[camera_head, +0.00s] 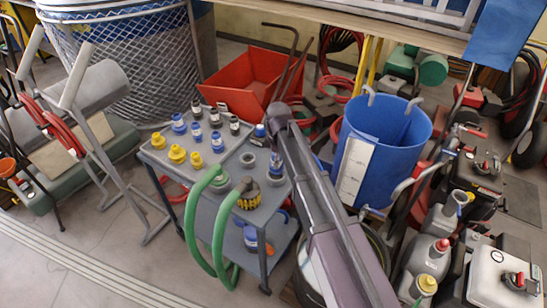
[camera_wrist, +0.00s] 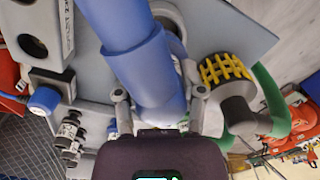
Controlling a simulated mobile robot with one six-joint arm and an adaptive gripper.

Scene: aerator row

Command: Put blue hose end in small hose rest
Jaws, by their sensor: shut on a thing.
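The blue hose end (camera_wrist: 135,60) is a thick blue tube that fills the middle of the wrist view. My gripper (camera_wrist: 158,98) is shut on it, with one finger on each side. In the head view, my arm covers most of the gripper, and a bit of blue shows beside it (camera_head: 276,168). A grey round holder (camera_head: 248,159) on the cart top looks like the small hose rest; I cannot be sure. A grey rim (camera_wrist: 168,22) shows partly behind the blue hose end in the wrist view. Whether they touch is hidden.
The grey cart (camera_head: 205,158) carries several blue, yellow and dark fittings. A green hose (camera_head: 192,225) loops over its front, near a yellow-and-black coupling (camera_head: 248,194). A blue bin (camera_head: 385,130) stands right of my arm. A red tub (camera_head: 245,82) is behind. Floor at front left is clear.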

